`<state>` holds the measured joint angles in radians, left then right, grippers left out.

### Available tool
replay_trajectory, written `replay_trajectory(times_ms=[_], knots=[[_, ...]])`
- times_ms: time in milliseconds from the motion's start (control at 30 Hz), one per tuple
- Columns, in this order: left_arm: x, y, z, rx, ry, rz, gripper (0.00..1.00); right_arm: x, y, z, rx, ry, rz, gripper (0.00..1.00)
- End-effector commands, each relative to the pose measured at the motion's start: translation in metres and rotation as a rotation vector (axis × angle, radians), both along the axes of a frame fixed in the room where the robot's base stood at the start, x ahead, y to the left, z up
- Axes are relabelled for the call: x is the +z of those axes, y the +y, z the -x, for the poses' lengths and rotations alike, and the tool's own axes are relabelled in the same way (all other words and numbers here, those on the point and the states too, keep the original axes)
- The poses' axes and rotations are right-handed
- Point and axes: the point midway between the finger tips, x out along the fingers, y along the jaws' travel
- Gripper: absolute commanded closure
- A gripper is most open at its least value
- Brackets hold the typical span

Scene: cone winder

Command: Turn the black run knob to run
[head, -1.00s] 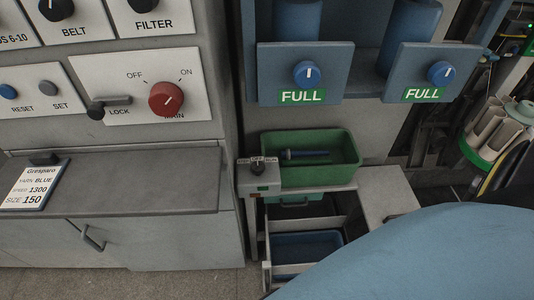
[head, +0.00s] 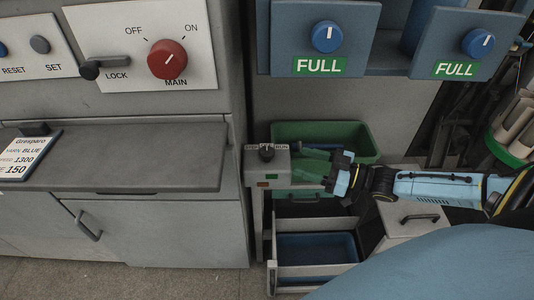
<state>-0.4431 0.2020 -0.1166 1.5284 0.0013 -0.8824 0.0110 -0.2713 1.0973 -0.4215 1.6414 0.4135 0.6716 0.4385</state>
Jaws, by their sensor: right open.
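The black run knob (head: 266,152) sits on top of a small grey control box (head: 264,178) in front of the green bin. A label strip runs behind the knob; its right-hand word looks like RUN, and the knob's pointer is too small to read surely. My right gripper (head: 299,160) comes in from the right, its greenish fingers pointing left at the box, just right of the knob. It is open and appears apart from the knob. My left gripper is not in view.
The green bin (head: 366,135) lies behind my right gripper. Below is an open drawer with a blue inside (head: 316,246). A grey counter (head: 120,160) stands at left under a panel with a red main knob (head: 167,60). Blue FULL panels (head: 277,66) hang above.

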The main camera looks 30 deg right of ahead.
Motion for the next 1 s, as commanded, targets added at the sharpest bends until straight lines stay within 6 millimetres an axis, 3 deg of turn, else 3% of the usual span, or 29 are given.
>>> replay_trajectory(times_ms=[500, 700, 1000], knots=[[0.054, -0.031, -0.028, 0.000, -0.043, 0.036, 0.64, -0.001, 0.053, -0.073, 0.000, -0.004, -0.001, 0.42], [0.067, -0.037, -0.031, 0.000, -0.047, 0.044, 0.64, -0.001, 0.064, -0.088, -0.002, -0.002, 0.002, 0.42], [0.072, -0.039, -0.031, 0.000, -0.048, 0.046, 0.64, -0.001, 0.067, -0.092, -0.002, 0.000, 0.003, 0.42]])
